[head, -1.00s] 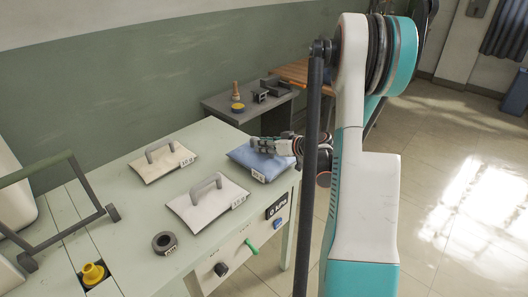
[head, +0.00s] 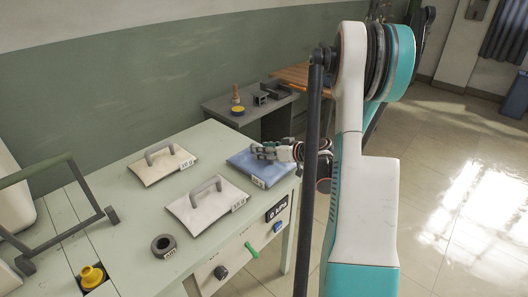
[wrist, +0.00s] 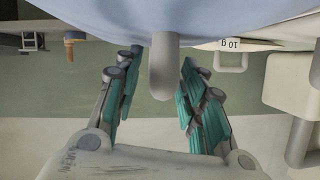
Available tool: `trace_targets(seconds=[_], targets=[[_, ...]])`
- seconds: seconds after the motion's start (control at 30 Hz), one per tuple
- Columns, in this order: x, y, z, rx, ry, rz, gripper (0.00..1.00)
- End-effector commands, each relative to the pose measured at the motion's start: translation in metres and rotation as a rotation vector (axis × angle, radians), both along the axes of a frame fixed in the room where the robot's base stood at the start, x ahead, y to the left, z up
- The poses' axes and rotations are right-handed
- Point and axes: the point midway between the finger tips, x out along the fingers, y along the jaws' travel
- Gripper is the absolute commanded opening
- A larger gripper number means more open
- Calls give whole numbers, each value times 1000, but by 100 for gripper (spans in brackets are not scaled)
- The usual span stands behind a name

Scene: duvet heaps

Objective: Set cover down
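The blue padded cover (head: 248,168) lies on the right end of the pale green table (head: 130,215), its white label facing the front. Its grey handle (wrist: 163,70) shows in the wrist view, below the blue surface (wrist: 150,14). My gripper (head: 262,152) is over the cover. In the wrist view my gripper (wrist: 157,85) is open, with its teal finger pads on both sides of the handle and a gap on each side. The head view mostly hides the handle behind my fingers.
Two white covers with grey handles, one far (head: 160,170) and one near (head: 205,210), lie left of the blue one. A dark ring (head: 163,246), a yellow knob (head: 92,275) and a grey frame (head: 75,235) are further left. A grey side table (head: 258,115) stands behind.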

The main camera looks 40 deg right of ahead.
Motion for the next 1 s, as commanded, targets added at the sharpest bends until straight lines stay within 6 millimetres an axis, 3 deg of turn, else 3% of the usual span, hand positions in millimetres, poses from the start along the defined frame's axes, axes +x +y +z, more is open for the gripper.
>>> trace_targets(seconds=[0.5,0.7,1.0], targets=[[-88,-15,38,0,0,-3,37],[-104,-17,44,0,0,-2,37],[-107,-17,44,0,-1,-1,37]])
